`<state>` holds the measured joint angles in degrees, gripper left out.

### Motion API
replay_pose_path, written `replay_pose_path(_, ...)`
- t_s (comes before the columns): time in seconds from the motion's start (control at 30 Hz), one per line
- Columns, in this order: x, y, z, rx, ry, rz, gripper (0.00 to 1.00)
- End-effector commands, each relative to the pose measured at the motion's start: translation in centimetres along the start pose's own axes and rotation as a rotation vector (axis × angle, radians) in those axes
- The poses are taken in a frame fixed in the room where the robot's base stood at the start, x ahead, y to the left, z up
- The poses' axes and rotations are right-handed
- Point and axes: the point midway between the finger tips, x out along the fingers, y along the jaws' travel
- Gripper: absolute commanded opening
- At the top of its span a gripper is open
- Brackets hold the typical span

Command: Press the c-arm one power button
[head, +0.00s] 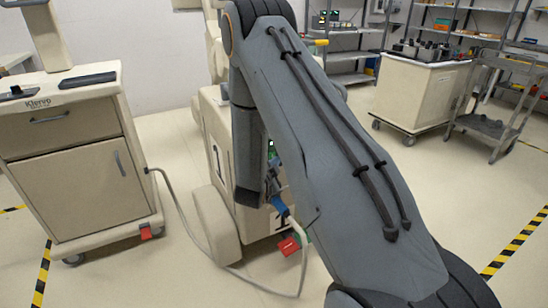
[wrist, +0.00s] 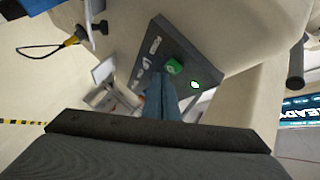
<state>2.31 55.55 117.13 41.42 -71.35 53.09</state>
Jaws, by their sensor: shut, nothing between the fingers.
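The beige c-arm one base (head: 219,130), marked with a 1, stands behind my arm in the head view, which covers much of it. In the wrist view, a dark grey control panel (wrist: 156,52) on a beige housing carries a green button (wrist: 174,66) and a lit green indicator (wrist: 195,84). My gripper (wrist: 161,80) is shut and empty, with its blue-grey fingertips just below the green button in the picture. I cannot tell whether they touch the panel. Small white markings sit on the panel's left part.
A beige cabinet cart (head: 75,165) stands at left, its grey cable (head: 185,225) running across the floor to the c-arm base. A red pedal-like part (head: 289,246) is low on the base. Another cart (head: 420,95) and a grey trolley (head: 490,125) stand at right.

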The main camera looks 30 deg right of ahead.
Motion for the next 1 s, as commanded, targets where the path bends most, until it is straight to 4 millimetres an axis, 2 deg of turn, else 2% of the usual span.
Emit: replay_pose_path(1.0,0.62,-0.47,0.44,0.0,0.0,0.0,0.0)
